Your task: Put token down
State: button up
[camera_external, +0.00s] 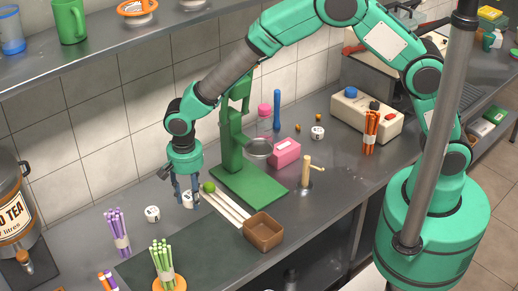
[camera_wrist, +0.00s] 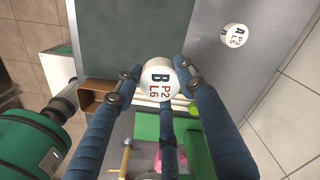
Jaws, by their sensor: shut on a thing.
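My gripper (camera_external: 185,197) points down over the counter, left of the green press. In the wrist view its blue fingers (camera_wrist: 157,80) close around a white round token (camera_wrist: 160,77) marked "B P2 L6". The token also shows between the fingertips in the external view (camera_external: 189,200). Whether it touches the counter I cannot tell. A second white token (camera_external: 152,214), marked "A" in the wrist view (camera_wrist: 234,36), lies on the counter to the left. A third white token (camera_external: 317,132) stands farther back, right of the press.
The green press (camera_external: 243,183) stands to the right, with pale sticks (camera_external: 228,207), a green ball (camera_external: 209,187) and a brown box (camera_external: 263,229) beside it. Purple (camera_external: 117,228) and green stick bundles (camera_external: 163,262) stand nearer the front. A dark mat (camera_external: 205,250) has clear room.

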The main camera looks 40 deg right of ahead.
jog(key=s+d+n+b, duration=0.15)
jog(key=s+d, duration=0.35)
jog(key=d, duration=0.9)
jog(key=s+d+n+p, duration=0.1)
jog(key=s+d+n, duration=0.25)
jog(key=d, duration=1.05)
jog(key=w+d+f+m, duration=0.1)
jog(key=w+d+f, duration=0.1)
jog(key=w+d, duration=0.4)
jog(key=w+d+f+m, duration=0.1)
jog(key=w+d, duration=0.5)
jog(key=d, duration=0.4)
jog(key=w+d+f+m+p, duration=0.1)
jog(key=w+d+f, duration=0.1)
jog(key=w+d, duration=0.4)
jog(key=shift+d+f, duration=0.2)
jog(key=shift+d, duration=0.3)
jog(key=shift+d+f, duration=0.15)
jog(key=shift+d, duration=0.3)
jog(key=w+d+f+m, duration=0.1)
jog(key=w+d, duration=0.4)
jog(key=d, duration=0.3)
jog(key=w+d+f+m, duration=0.1)
jog(key=w+d+m, duration=0.1)
jog(key=w+d, duration=0.3)
jog(key=d, duration=0.3)
jog(key=shift+d+f+m+p, duration=0.25)
jog(key=shift+m+p, duration=0.05)
jog(key=shift+p, duration=0.05)
jog(key=shift+w, duration=0.1)
